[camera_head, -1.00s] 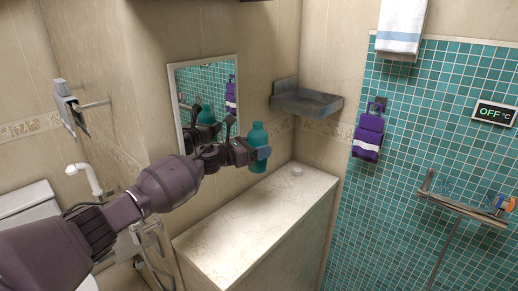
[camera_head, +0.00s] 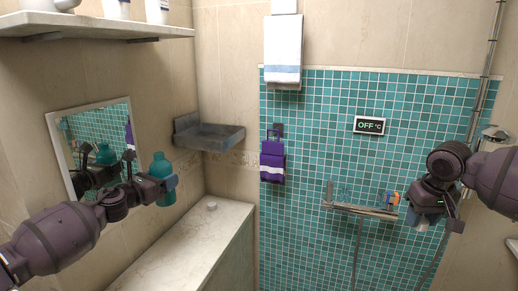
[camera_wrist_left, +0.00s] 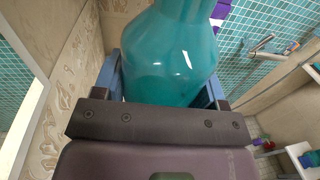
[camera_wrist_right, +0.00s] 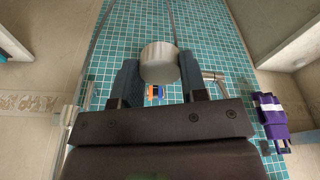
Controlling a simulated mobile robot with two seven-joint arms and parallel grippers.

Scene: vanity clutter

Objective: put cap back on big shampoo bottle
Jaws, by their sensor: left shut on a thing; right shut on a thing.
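A big teal bottle (camera_head: 161,166) is upright in my left gripper (camera_head: 170,183), held in the air in front of the mirror, above the counter's level. In the left wrist view the bottle (camera_wrist_left: 170,55) fills the space between the blue fingers; its top end is cut off by the frame. My right gripper (camera_head: 425,218) is at the right, in front of the teal tiles. In the right wrist view it is shut on a pale round cap-like piece (camera_wrist_right: 159,63). The bottle and this piece are far apart. A small pale round thing (camera_head: 212,206) sits on the counter.
The stone counter (camera_head: 190,235) is otherwise bare. A grey corner shelf (camera_head: 209,137) is above it. A mirror (camera_head: 62,150) is close behind the left arm. A white shelf (camera_head: 95,27) with bottles is overhead at left. A rail shelf (camera_head: 360,209) is on the tiled wall.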

